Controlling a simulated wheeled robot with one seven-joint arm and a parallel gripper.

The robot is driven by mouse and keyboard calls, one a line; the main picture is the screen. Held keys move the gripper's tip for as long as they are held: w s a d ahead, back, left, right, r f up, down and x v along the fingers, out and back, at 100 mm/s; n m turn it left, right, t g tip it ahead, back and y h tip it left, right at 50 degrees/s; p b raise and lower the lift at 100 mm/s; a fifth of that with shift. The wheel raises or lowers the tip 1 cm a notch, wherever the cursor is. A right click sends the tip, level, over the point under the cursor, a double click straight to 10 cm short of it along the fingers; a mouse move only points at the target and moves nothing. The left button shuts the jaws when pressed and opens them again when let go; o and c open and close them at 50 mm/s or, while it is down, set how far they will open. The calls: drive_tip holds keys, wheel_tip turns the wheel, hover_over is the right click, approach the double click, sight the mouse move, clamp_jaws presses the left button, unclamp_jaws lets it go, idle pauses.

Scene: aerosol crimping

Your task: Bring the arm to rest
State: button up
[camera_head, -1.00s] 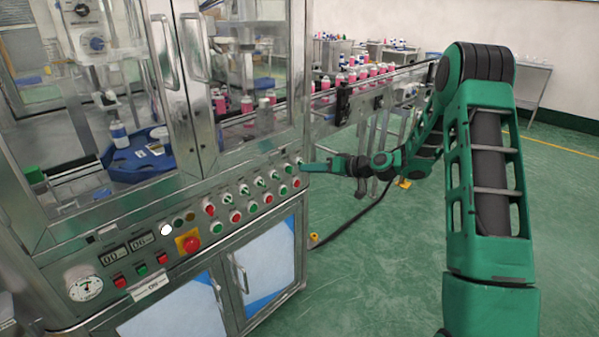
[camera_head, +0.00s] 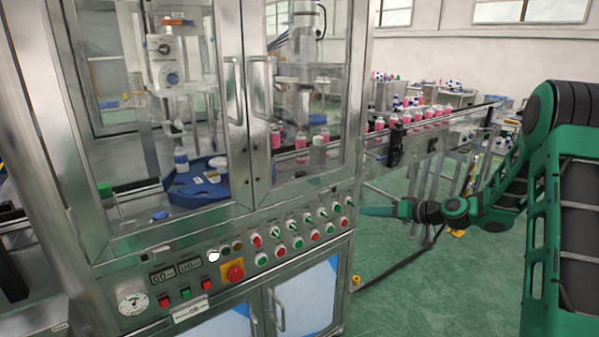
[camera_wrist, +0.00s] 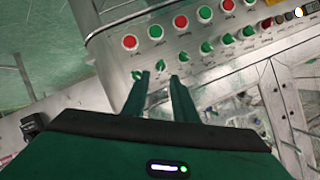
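My gripper (camera_head: 368,211) is green and sits at the end of my arm, just right of the control panel's right end in the head view. In the wrist view my gripper (camera_wrist: 159,76) shows two fingers with a narrow gap between them and nothing held. The control panel (camera_head: 290,235) of the metal machine carries rows of red and green buttons and switches. It also fills the upper part of the wrist view (camera_wrist: 180,50). Whether the fingertips touch the panel cannot be told.
The machine's glass doors (camera_head: 300,90) are closed, with a blue turntable (camera_head: 205,190) inside. A conveyor (camera_head: 425,130) with pink bottles runs out to the right, behind my arm. A black cable (camera_head: 400,262) lies on the green floor, which is mostly clear.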

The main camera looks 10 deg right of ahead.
drive_tip(key=s+d+r+m+g+h, duration=0.2)
drive_tip(key=s+d+g+h, duration=0.1)
drive_tip(key=s, duration=1.3)
drive_tip(key=s+d+r+m+g+h, duration=0.2)
drive_tip(key=s+d+m+g+h, duration=0.1)
drive_tip(key=s, duration=1.4)
drive_tip(key=s+d+r+m+g+h, duration=0.2)
drive_tip(key=s+d+m+g+h, duration=0.1)
drive_tip(key=s, duration=1.3)
drive_tip(key=shift+s+g, duration=0.25)
drive_tip(key=shift+g, duration=0.45)
drive_tip(key=shift+d, duration=0.1)
drive_tip(key=shift+w+f, duration=0.3)
drive_tip(key=shift+w, duration=0.35)
drive_tip(key=shift+c, duration=0.4)
